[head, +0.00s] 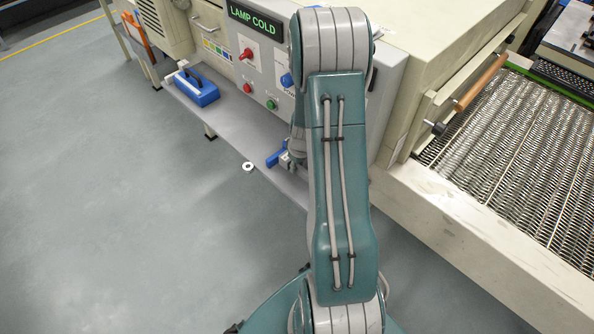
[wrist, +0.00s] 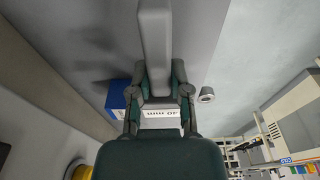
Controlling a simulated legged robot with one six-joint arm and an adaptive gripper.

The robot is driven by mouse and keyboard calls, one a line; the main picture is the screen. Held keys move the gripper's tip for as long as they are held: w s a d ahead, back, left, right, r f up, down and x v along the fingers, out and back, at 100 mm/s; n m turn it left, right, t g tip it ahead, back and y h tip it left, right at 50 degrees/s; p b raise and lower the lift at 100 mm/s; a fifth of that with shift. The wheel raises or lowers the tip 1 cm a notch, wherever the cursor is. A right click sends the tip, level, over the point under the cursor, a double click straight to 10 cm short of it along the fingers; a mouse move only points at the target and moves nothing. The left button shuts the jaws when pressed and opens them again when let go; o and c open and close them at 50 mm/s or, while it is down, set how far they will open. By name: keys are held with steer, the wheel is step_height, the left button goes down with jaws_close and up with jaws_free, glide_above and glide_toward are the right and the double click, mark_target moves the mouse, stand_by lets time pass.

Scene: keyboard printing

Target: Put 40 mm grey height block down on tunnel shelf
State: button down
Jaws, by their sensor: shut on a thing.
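My gripper (wrist: 160,92) is shut on the grey height block (wrist: 154,45), a light grey bar standing out between the fingers; a pale face with upside-down "40 mm" lettering shows between them. In the head view my gripper (head: 295,160) is over the near part of the grey tunnel shelf (head: 225,128), and the arm mostly hides the block. The shelf (wrist: 205,25) lies under the block in the wrist view. A shadow falls left of the block; I cannot tell whether the block touches the shelf. A blue object (wrist: 117,98) is close beside the left finger, also in the head view (head: 277,157).
A small white ring (head: 248,166) is near the shelf's outer edge. The control panel (head: 262,70), with knobs and a "LAMP COLD" display, rises behind the shelf. A mesh conveyor (head: 530,150) is right.

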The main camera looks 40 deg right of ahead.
mark_target(297, 172)
step_height(297, 172, down, 3)
steer(key=shift+r, duration=0.1)
steer(key=c, duration=0.6)
jaws_free()
